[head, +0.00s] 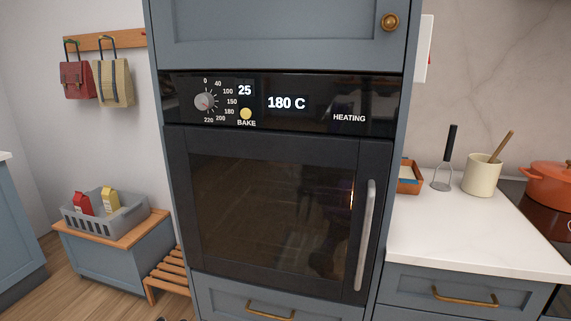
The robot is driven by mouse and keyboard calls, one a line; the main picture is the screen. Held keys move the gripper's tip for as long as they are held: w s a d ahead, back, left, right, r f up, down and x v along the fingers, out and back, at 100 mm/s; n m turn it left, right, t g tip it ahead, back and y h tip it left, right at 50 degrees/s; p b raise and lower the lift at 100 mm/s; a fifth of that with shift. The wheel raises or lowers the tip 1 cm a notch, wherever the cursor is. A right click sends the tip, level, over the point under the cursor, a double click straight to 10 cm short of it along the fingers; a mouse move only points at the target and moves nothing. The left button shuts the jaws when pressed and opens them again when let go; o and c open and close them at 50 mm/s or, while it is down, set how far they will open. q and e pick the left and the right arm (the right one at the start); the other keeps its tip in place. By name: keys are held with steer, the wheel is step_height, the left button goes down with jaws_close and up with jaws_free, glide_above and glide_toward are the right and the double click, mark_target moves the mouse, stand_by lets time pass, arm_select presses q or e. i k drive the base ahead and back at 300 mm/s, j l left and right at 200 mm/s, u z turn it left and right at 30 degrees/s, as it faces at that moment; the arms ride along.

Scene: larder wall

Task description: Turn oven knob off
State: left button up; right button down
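The oven (270,210) is built into a tall blue-grey cabinet, straight ahead. Its black control panel (325,92) is above the closed door. The round grey oven knob (204,101) is at the panel's left, ringed by numbers from 0 to 220. A small red mark shows on the knob, but its exact setting is too small to read. The display (286,103) reads 180 C, with 25 to its left. The words BAKE, under a yellow button (246,113), and HEATING are lit. Neither of my grippers is in view.
The oven door's vertical handle (366,235) is at its right. At left are a bench with a grey basket (105,220) and a slatted wooden stool (168,273).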

mark_target(205, 101)
steer(key=k+l, duration=0.15)
steer(key=k, duration=0.9)
